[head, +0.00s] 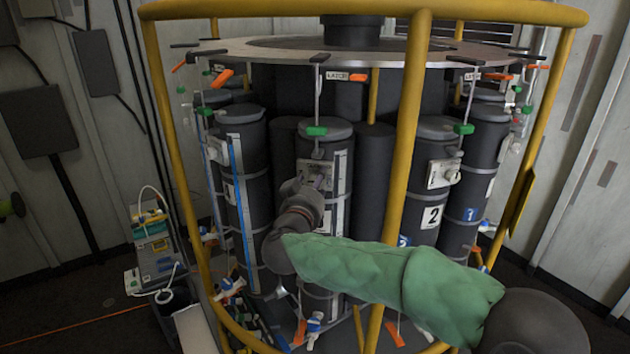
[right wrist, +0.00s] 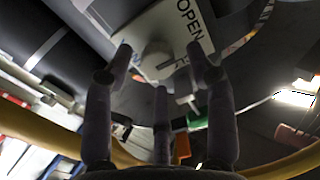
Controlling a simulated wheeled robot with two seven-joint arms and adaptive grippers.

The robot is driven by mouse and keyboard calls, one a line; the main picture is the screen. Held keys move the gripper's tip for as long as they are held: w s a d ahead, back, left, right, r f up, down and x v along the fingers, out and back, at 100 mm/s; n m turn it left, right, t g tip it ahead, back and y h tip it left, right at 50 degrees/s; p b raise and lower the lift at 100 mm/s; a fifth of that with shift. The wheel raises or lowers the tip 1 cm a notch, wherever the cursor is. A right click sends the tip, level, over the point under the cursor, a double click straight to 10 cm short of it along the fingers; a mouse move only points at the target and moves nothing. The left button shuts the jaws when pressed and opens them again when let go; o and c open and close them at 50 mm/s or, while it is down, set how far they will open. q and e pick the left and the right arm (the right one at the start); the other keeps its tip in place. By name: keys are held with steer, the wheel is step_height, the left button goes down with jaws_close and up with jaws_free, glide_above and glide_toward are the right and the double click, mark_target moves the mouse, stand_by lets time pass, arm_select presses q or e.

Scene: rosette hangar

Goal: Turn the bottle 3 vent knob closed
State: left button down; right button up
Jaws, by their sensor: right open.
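My right arm comes in from the right in a green sleeve, and its gripper (head: 305,195) is at the white vent plate (head: 322,170) on the middle dark bottle (head: 325,145). I cannot read this bottle's number, as my arm covers its lower part. In the right wrist view the plate (right wrist: 205,42) reads "OPEN" at its upper right. A pale round knob (right wrist: 158,60) sits on it. My right gripper (right wrist: 158,72) is open, its three fingers spread around the knob and pointing at the plate. I cannot tell whether they touch it. My left gripper is not in view.
A yellow tubular cage (head: 408,130) surrounds the bottles, with one upright just right of the middle bottle. The bottle marked 2 (head: 432,190) stands to the right with its own vent plate. Green and orange tags (head: 316,131) hang from the top ring.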

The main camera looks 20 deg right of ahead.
steer(key=shift+w+d, duration=0.35)
steer(key=shift+w, duration=0.1)
steer(key=shift+r, duration=0.1)
jaws_close()
steer(key=shift+m, duration=0.3)
steer(key=shift+s+d+m+b, duration=0.1)
steer(key=shift+m+b, duration=2.75)
steer(key=shift+m, duration=1.5)
steer(key=shift+s+d+m+b, duration=0.1)
steer(key=shift+m+b, duration=2.75)
steer(key=shift+m, duration=1.5)
